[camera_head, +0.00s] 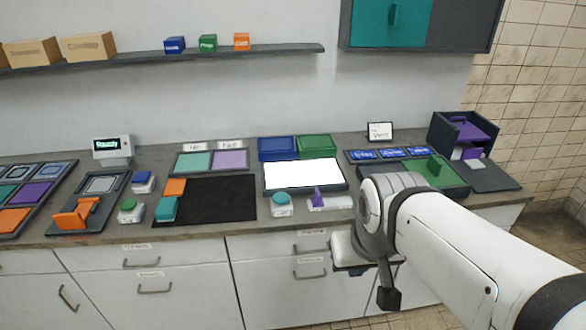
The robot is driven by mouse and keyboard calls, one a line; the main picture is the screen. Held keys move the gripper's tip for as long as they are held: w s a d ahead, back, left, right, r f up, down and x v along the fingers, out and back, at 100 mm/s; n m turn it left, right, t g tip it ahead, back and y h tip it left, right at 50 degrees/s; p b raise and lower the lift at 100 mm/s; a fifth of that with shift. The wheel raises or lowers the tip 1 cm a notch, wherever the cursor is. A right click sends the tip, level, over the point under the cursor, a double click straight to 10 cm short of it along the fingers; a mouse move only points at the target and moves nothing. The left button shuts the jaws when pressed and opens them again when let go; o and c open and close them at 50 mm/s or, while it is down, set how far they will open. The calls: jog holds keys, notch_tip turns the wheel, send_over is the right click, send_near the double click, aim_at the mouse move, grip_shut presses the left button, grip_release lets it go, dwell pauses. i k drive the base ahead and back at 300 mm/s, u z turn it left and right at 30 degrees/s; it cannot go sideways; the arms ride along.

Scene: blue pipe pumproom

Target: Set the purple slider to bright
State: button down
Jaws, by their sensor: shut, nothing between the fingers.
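The purple slider (317,197) is a small upright knob on a low white base (338,203) near the front of the counter. The knob stands toward the left part of that base. Any markings on the base are too small to read. A bright white panel (303,174) in a dark frame lies just behind it. My gripper (388,298) hangs dark and narrow below my wrist, in front of the counter's drawers. It looks shut and empty, to the right of and nearer than the slider, well apart from it.
A white device with a teal round button (281,204) stands just left of the slider. A black mat (215,200) lies farther left. A green tray (441,171) and a dark box with purple parts (463,135) stand to the right. My arm covers the counter's right front.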

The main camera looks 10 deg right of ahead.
aim_at(317, 200)
jog(key=i, duration=1)
jog(key=u, duration=0.05)
